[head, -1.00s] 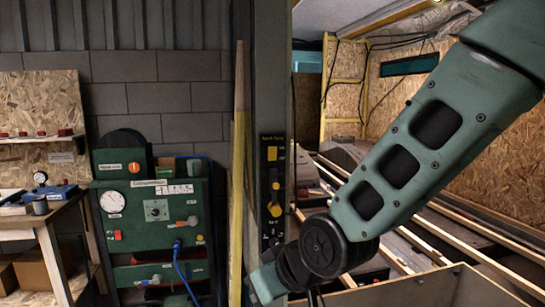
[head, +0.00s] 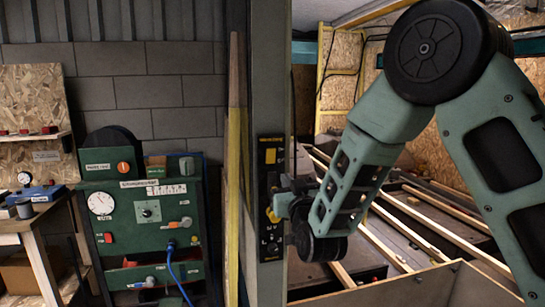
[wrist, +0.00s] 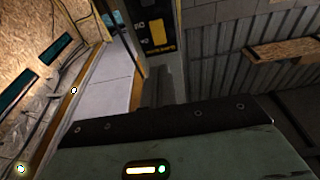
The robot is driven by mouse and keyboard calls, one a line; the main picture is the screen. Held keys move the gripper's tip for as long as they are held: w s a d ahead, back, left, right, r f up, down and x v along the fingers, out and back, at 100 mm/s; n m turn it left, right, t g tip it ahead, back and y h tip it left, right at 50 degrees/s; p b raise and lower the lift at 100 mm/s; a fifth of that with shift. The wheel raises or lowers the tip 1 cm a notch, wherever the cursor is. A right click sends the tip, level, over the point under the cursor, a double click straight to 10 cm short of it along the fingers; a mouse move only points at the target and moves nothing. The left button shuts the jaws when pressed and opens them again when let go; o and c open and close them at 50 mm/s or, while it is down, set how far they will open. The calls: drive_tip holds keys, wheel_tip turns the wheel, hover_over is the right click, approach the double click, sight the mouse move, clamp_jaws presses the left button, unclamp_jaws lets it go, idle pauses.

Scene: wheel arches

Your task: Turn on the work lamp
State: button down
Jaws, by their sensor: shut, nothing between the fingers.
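A narrow black switch panel (head: 270,157) is fixed to the front of the grey post. It has a yellow block near its top and a yellow part lower down. Its small lettering is too blurred to read. My gripper (head: 279,204) is shut and empty, at the panel's lower half in the head view, covering part of it. I cannot tell whether it touches the yellow part. In the wrist view the panel (wrist: 157,32) shows at the top, beyond my dark fingers (wrist: 157,88). I cannot make out the lamp itself.
A green cabinet (head: 150,235) with a gauge, knobs and a blue hose stands left of the post. A yellow-edged board (head: 234,180) leans beside the post. A workbench (head: 35,215) is at far left. A wooden-sided bin (head: 420,288) and timber strips lie right.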

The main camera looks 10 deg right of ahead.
sight(271, 152)
drive_tip(key=shift+w, duration=0.1)
drive_tip(key=w+r+p, duration=0.1)
drive_tip(key=w+p, duration=0.1)
drive_tip(key=w, duration=0.2)
drive_tip(key=w+p, duration=0.3)
drive_tip(key=w, duration=0.1)
drive_tip(key=w+r+p, duration=0.1)
drive_tip(key=w+p, duration=0.1)
drive_tip(key=w, duration=0.2)
drive_tip(key=shift+w+r, duration=0.1)
drive_tip(key=shift+r, duration=0.25)
drive_tip(key=shift+w+p, duration=0.45)
drive_tip(key=shift+w, duration=0.2)
drive_tip(key=shift+w+r+g, duration=0.2)
drive_tip(key=shift+r+g, duration=0.1)
drive_tip(key=shift+f, duration=0.15)
drive_tip(key=shift+s+f, duration=0.1)
drive_tip(key=shift+s, duration=0.05)
